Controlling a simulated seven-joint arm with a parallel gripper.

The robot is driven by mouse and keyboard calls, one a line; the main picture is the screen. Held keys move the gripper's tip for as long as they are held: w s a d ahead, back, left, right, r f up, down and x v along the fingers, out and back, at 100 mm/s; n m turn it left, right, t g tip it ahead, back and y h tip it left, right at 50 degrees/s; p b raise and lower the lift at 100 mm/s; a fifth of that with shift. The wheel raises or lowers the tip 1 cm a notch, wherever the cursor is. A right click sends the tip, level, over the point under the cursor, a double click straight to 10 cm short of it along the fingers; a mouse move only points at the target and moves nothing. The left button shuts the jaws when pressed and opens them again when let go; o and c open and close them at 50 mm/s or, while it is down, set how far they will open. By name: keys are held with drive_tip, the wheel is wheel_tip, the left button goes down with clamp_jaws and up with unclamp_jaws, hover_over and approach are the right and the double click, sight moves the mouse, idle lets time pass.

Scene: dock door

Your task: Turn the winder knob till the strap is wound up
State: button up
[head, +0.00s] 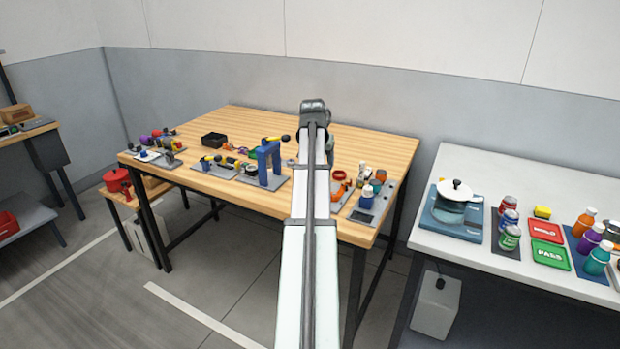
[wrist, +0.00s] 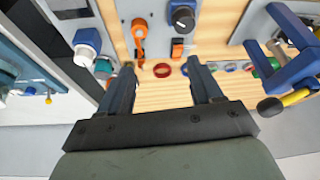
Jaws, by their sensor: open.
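In the wrist view, a round black knob (wrist: 183,18) with a pale mark sits on a grey plate at the top middle. It looks like the winder knob, but I cannot be sure. An orange strap-like piece (wrist: 139,35) lies to its left, and a small orange and dark piece (wrist: 177,47) lies just below it. My gripper (wrist: 163,70) is open and empty, with its fingers apart from the knob. In the head view, orange parts (head: 339,184) show on the bench right of my arm. My arm hides the gripper and probably the knob there.
The wooden bench (head: 235,122) carries several fixtures. A blue frame (head: 268,165) stands left of my arm; it also shows at the right in the wrist view (wrist: 288,65). A red ring (wrist: 162,70) and several small bottles lie near. A white table (head: 470,165) stands right.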

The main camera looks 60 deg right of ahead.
drive_tip(key=s+d+m, duration=0.1)
drive_tip(key=s+d, duration=0.4)
drive_tip(key=d, duration=0.2)
drive_tip(key=w+a+n+t+y, duration=0.2)
drive_tip(key=w+n+t+y, duration=0.25)
drive_tip(key=n, duration=1.55)
drive_tip(key=shift+g+y, duration=0.45)
drive_tip(key=x, duration=1.3)
drive_tip(key=shift+w+a+f, duration=0.15)
drive_tip(key=shift+w, duration=0.15)
drive_tip(key=shift+c, duration=0.2)
